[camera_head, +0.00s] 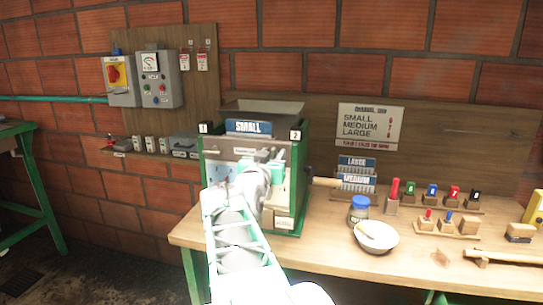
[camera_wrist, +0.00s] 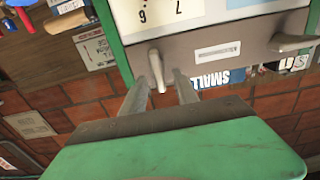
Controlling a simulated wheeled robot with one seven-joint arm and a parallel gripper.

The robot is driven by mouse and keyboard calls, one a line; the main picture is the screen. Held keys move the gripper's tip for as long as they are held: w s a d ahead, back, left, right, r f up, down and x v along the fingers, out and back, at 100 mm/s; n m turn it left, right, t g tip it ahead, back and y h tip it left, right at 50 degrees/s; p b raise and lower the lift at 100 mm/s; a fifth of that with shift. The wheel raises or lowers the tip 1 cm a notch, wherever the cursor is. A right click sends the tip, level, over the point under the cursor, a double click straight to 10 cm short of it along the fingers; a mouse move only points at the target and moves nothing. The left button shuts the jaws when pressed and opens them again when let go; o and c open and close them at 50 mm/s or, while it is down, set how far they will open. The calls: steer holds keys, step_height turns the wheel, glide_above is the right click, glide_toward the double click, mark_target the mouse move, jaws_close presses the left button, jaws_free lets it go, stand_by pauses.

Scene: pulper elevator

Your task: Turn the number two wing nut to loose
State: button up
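The green-framed machine (camera_head: 253,140) stands on the bench, with number plates 1 (camera_head: 204,128) and 2 (camera_head: 295,135) at its upper corners. My gripper (camera_head: 268,165) is in front of its face and hides part of it. In the wrist view, which shows the machine upside down, a pale wing nut (camera_wrist: 157,72) sticks out between the two fingertips of my gripper (camera_wrist: 161,80). The fingers are apart, with visible gaps on both sides of the nut. This nut appears to be on the number 2 side. The other wing nut (camera_wrist: 292,42) is at the right edge.
A blue SMALL plate (camera_head: 248,128) sits at the machine's top, below a hopper (camera_head: 262,108). To the right on the bench are a blue-lidded jar (camera_head: 359,210), a white bowl (camera_head: 377,238) and several coloured tools (camera_head: 432,193). A brick wall stands behind.

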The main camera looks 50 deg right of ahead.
jaws_close()
steer(key=shift+w+f+n+b, duration=0.1)
steer(key=shift+f+n+b, duration=0.15)
steer(key=shift+n, duration=0.35)
stand_by(0.5)
steer(key=n, duration=0.3)
steer(key=n+b, duration=0.1)
steer(key=n, duration=0.3)
steer(key=w+n+b, duration=0.1)
steer(key=n, duration=0.2)
steer(key=shift+a+f+n, duration=0.25)
steer(key=shift+f+n, duration=0.15)
steer(key=n, duration=0.2)
steer(key=n+p, duration=0.1)
steer(key=n, duration=0.2)
steer(key=shift+f+n, duration=0.35)
steer(key=shift+n, duration=0.05)
